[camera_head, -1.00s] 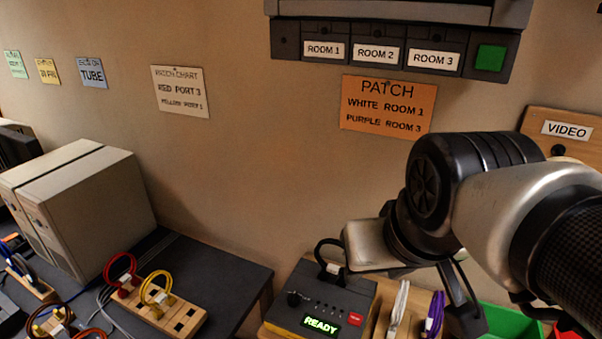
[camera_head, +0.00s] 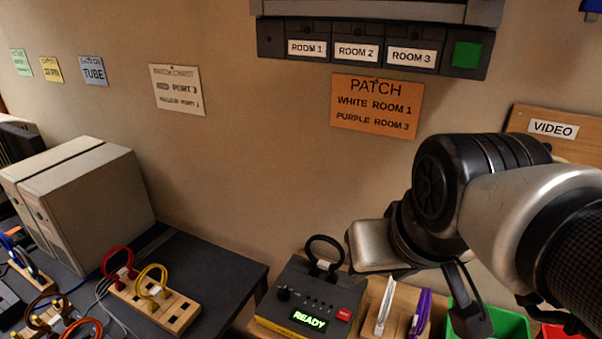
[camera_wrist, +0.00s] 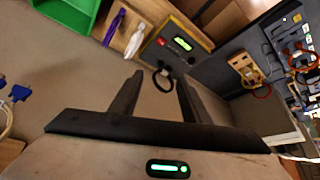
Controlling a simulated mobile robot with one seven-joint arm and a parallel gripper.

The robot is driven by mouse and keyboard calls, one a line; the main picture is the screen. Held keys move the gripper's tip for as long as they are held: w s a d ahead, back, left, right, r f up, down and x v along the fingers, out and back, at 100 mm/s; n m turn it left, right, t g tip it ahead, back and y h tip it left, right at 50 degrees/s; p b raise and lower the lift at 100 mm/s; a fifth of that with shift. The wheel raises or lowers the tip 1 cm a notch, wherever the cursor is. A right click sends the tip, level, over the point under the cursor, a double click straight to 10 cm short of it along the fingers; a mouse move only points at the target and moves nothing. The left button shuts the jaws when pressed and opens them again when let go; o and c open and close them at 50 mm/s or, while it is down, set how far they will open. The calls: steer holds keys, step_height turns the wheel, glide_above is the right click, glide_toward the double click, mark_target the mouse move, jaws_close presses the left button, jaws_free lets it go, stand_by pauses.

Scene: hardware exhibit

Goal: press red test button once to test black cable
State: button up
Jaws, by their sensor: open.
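The cable tester (camera_head: 308,299) is a dark box with a yellow front edge, a knob, small lights and a lit READY display (camera_head: 309,321). The red test button (camera_head: 344,314) is at its right front corner; it also shows in the wrist view (camera_wrist: 182,44). The black cable (camera_head: 323,252) stands as a loop at the back of the tester, and in the wrist view (camera_wrist: 162,78) it lies just beyond the fingers. My gripper (camera_wrist: 158,90) is open and empty, apart from the tester. In the head view my gripper (camera_head: 462,300) is right of the tester, partly hidden.
A white cable (camera_head: 384,306) and a purple cable (camera_head: 420,312) stand on the wooden board right of the tester. A green bin (camera_head: 510,324) is farther right. A wooden block (camera_head: 155,305) with red and yellow cables is on the dark table at left.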

jaws_close()
stand_by(1.6)
